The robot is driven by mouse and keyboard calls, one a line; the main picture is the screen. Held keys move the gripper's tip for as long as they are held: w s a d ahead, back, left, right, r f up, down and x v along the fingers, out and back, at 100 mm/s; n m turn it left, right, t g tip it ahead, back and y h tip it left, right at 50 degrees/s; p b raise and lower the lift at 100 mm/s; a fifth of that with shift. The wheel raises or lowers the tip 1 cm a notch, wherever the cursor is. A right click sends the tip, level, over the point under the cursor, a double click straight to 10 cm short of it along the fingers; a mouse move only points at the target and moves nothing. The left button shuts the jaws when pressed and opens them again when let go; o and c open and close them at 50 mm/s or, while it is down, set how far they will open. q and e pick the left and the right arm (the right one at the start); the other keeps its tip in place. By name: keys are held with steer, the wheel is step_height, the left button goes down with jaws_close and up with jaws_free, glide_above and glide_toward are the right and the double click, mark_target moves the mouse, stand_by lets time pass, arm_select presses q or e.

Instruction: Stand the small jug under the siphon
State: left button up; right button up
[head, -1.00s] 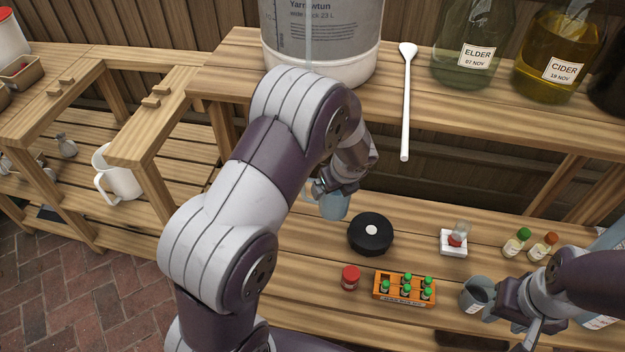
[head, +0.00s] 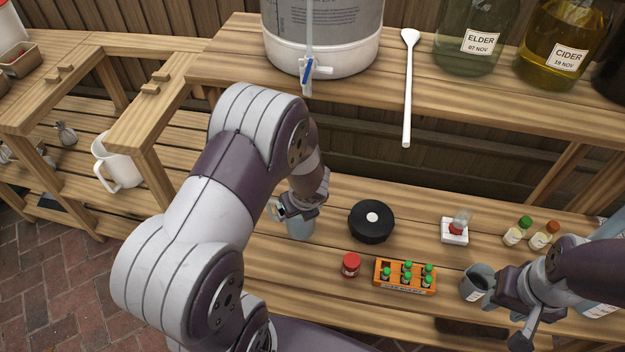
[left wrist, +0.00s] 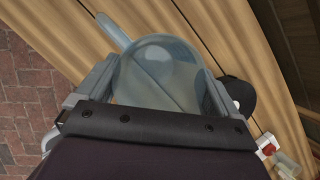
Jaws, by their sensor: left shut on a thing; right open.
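The small jug (head: 300,228) is pale blue and see-through. My left gripper (head: 294,211) is shut on it at the lower bench, below the upper shelf. In the left wrist view the jug (left wrist: 165,70) fills the space between the fingers of my left gripper (left wrist: 155,95), its handle pointing up and left. I cannot tell whether its base touches the bench. The siphon (head: 308,70), a clear tube with a blue clip, hangs down the front of the white bucket (head: 330,58), above the jug in the picture. My right gripper (head: 500,290) is open, beside a grey cup (head: 475,284).
A black round disc (head: 371,222) lies right of the jug. A red-lidded jar (head: 351,265) and an orange rack (head: 405,288) of green-capped vials stand in front. A white spoon (head: 408,90) overhangs the upper shelf's edge. A white pitcher (head: 120,165) stands at left.

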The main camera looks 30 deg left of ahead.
arm_select(q)
steer(key=w+a+f, duration=0.1)
steer(key=w, duration=0.5)
steer(key=w+a+f+p, duration=0.1)
steer(key=w+a+f, duration=0.1)
steer(key=w, duration=0.5)
steer(key=shift+w+a+f, duration=0.15)
steer(key=shift+w+f, duration=0.15)
